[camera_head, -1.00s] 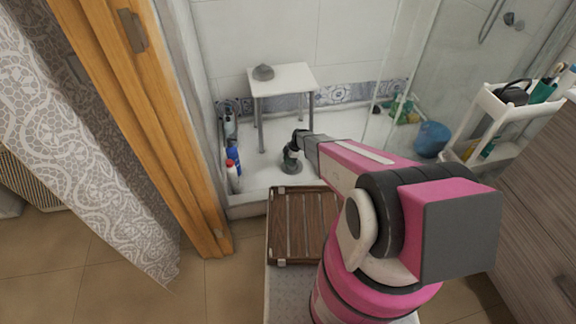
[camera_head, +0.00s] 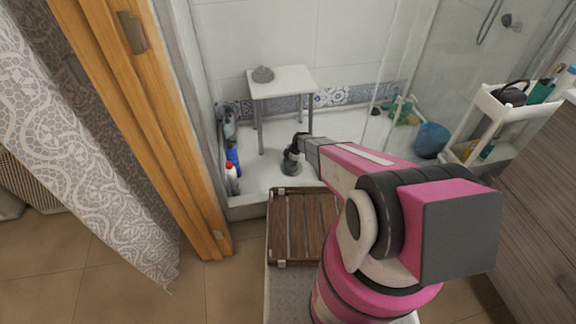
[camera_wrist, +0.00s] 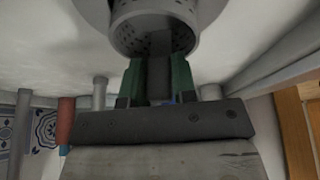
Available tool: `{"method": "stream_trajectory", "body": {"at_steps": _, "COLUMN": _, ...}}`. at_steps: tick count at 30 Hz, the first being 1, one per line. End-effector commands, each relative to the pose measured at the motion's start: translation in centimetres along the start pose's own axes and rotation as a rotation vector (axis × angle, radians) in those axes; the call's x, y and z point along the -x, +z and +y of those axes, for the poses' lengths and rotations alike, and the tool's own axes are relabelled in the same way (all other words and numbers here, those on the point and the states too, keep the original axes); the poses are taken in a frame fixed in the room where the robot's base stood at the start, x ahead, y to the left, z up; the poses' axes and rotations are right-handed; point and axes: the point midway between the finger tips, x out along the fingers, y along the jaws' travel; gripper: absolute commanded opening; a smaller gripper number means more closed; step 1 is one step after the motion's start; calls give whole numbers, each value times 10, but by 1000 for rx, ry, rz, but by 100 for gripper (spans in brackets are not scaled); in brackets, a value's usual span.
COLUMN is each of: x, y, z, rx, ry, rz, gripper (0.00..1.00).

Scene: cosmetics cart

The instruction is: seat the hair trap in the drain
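The hair trap (camera_wrist: 153,32) is a grey perforated cup at the top of the wrist view. The two green-padded fingers of my gripper (camera_wrist: 158,82) are shut on its dark upright stem. In the head view my gripper (camera_head: 293,149) points down, low over the white shower floor, in front of the stool. A round light-grey rim (camera_wrist: 92,12) shows behind the cup in the wrist view; it looks like the drain. A dark round shape (camera_head: 291,169) lies below the gripper in the head view. I cannot tell whether the cup is in the opening or just above it.
Bottles (camera_head: 232,178) line the left wall. A wooden slatted mat (camera_head: 302,228) lies in front. A blue bucket (camera_head: 431,140) and white cart (camera_head: 510,108) are at right.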

Motion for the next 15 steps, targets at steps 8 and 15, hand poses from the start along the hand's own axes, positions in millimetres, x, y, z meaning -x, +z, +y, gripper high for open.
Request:
{"method": "stream_trajectory", "body": {"at_steps": 8, "x": 9, "y": 18, "z": 3, "rx": 15, "ry": -10, "rz": -31, "gripper": 33}}
{"method": "stream_trajectory", "body": {"at_steps": 15, "x": 62, "y": 14, "z": 0, "rx": 11, "ry": -9, "rz": -27, "gripper": 33}}
